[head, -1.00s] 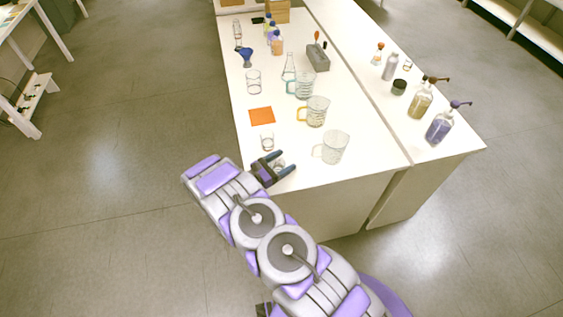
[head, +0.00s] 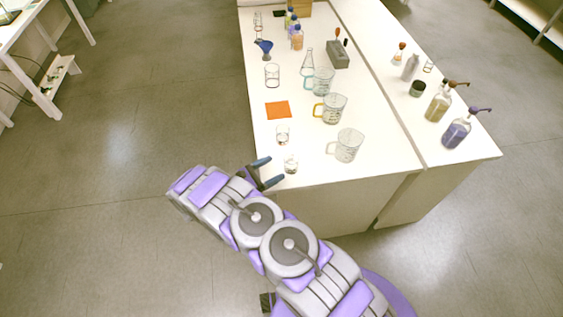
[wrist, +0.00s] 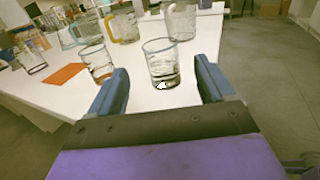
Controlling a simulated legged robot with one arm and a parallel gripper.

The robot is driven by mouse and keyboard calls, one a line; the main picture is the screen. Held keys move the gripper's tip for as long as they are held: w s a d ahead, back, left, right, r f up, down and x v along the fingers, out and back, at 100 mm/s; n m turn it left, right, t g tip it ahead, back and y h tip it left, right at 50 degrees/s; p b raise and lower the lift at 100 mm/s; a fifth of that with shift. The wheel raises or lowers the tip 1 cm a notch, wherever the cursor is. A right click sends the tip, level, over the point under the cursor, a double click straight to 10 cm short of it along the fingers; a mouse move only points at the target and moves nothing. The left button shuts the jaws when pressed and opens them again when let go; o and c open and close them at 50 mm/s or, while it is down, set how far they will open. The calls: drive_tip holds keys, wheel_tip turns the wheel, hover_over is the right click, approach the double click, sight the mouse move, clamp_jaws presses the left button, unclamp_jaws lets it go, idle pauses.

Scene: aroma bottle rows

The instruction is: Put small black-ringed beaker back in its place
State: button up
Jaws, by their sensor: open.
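A small clear glass beaker (head: 291,166) stands upright on the white table near its front left corner. It also shows in the wrist view (wrist: 161,60), with a dark rim and a dark band low down; I take it for the black-ringed one. My gripper (head: 268,172) is open and empty just left of it at the table edge. In the wrist view the beaker stands ahead, between the lines of the two blue fingers (wrist: 163,80), apart from both. A second small beaker (head: 282,137), with a brownish ring in the wrist view (wrist: 97,62), stands behind it.
An orange square (head: 278,109) lies behind the small beakers. Handled measuring jugs stand to the right: clear (head: 349,145), yellow-handled (head: 334,109) and teal-handled (head: 322,80). A taller beaker (head: 272,75) stands farther back. Floor is free left of the table.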

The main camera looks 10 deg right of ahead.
drive_tip(key=shift+s+a, duration=0.25)
drive_tip(key=shift+a, duration=0.4)
drive_tip(key=s+d+r+m+g+y, duration=0.2)
drive_tip(key=s+d+r+m+g, duration=0.25)
drive_tip(key=r, duration=0.35)
drive_tip(key=s+d+r+m+g+y, duration=0.25)
drive_tip(key=s+d+r+m, duration=0.2)
drive_tip(key=r, duration=0.35)
drive_tip(key=s+d+r+m+g+y, duration=0.1)
drive_tip(key=s+d+r+m+g, duration=0.3)
drive_tip(key=d+r, duration=0.3)
drive_tip(key=s+a+r+m+y, duration=0.2)
drive_tip(key=s+r+m+y, duration=0.1)
drive_tip(key=s, duration=0.5)
drive_tip(key=s+a+r+m+t+y, duration=0.1)
drive_tip(key=s+a+r+m+y, duration=0.1)
drive_tip(key=s, duration=0.6)
drive_tip(key=s+a+r+m+t+y, duration=0.1)
drive_tip(key=s+a+r+m+y, duration=0.1)
drive_tip(key=s+r+m+y, duration=0.2)
drive_tip(key=shift+s+r+m+y, duration=0.25)
drive_tip(key=shift+s+y, duration=0.8)
drive_tip(key=shift+s, duration=1.25)
drive_tip(key=shift+f, duration=0.1)
